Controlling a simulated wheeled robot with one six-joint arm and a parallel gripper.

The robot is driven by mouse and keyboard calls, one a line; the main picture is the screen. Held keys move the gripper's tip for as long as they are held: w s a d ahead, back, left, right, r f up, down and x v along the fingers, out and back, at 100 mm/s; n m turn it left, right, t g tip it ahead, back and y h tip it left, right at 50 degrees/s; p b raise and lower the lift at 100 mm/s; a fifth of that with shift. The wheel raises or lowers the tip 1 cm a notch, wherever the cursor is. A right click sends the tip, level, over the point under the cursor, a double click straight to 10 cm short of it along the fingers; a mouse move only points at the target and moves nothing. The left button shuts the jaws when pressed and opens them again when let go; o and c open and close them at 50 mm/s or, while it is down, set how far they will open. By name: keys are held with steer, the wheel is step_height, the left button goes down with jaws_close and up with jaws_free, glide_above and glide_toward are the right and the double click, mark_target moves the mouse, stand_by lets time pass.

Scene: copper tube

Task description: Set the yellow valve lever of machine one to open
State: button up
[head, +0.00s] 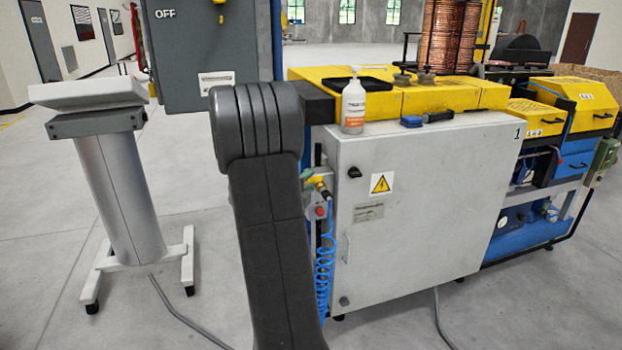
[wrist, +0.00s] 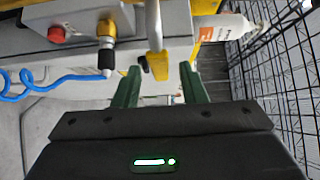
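The fingers are open, and gaps show on both sides of the lever. Whether the lever end is level with the fingertips in depth is hard to tell. In the head view, machine one (head: 420,215) is the grey cabinet marked "1". Small valve fittings (head: 318,181) sit at its left side, partly behind my arm.
In the wrist view, a red button (wrist: 57,34), a yellow-and-black fitting (wrist: 106,45) and a blue coiled hose (wrist: 50,84) are left of the lever. A white bottle (wrist: 225,27) and black wire mesh (wrist: 285,70) are right. A grey pedestal (head: 140,190) stands left in the head view.

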steer(key=shift+x, duration=1.2)
jaws_close()
